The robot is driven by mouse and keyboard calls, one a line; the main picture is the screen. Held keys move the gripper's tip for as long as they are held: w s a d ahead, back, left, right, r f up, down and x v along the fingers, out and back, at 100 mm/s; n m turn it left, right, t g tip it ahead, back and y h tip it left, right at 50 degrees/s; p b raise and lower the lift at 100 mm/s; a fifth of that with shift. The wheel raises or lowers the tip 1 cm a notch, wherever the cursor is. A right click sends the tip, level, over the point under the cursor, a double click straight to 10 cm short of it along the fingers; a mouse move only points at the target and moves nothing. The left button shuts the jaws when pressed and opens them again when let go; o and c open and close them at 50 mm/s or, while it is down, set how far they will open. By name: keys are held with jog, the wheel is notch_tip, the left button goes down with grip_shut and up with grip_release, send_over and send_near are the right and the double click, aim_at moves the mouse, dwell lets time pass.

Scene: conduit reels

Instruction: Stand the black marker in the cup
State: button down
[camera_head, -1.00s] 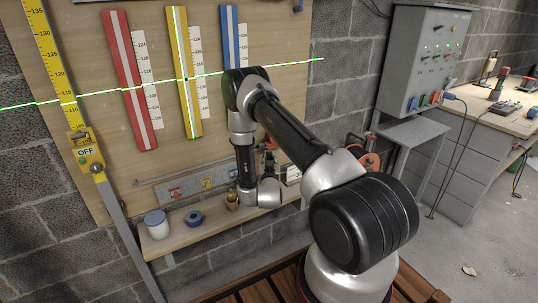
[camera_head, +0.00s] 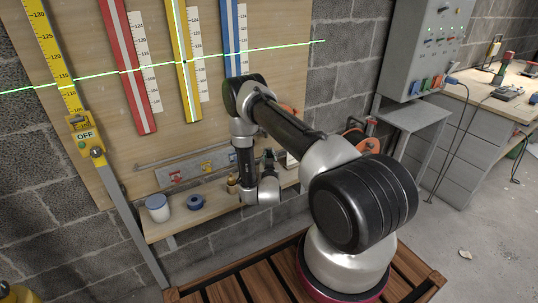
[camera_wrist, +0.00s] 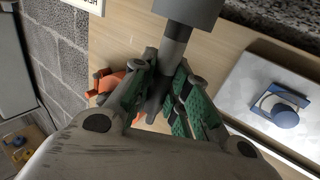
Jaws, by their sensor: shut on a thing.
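In the wrist view my gripper (camera_wrist: 160,95) has its green-padded fingers closed on a dark grey-black cylinder, which I take to be the black marker (camera_wrist: 180,40). Its wider end is toward the top of the picture, and its lower part is hidden between the fingers. In the head view my gripper (camera_head: 268,157) is over the right part of the shelf, small and partly hidden by my arm. A white round container with a bluish top (camera_head: 157,207), possibly the cup, stands at the shelf's left end, well apart from my gripper.
The narrow wooden shelf (camera_head: 180,226) also carries a blue ring (camera_head: 195,202) and a brass object (camera_head: 232,184). An orange object (camera_wrist: 108,82) lies close beside my fingers. A metal plate with a blue part (camera_wrist: 284,112) is at the right. A yellow-and-grey post (camera_head: 115,188) stands at left.

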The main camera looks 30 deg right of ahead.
jog(key=c, duration=1.3)
grip_release()
jog(key=v, duration=1.2)
jog(key=shift+f, duration=0.1)
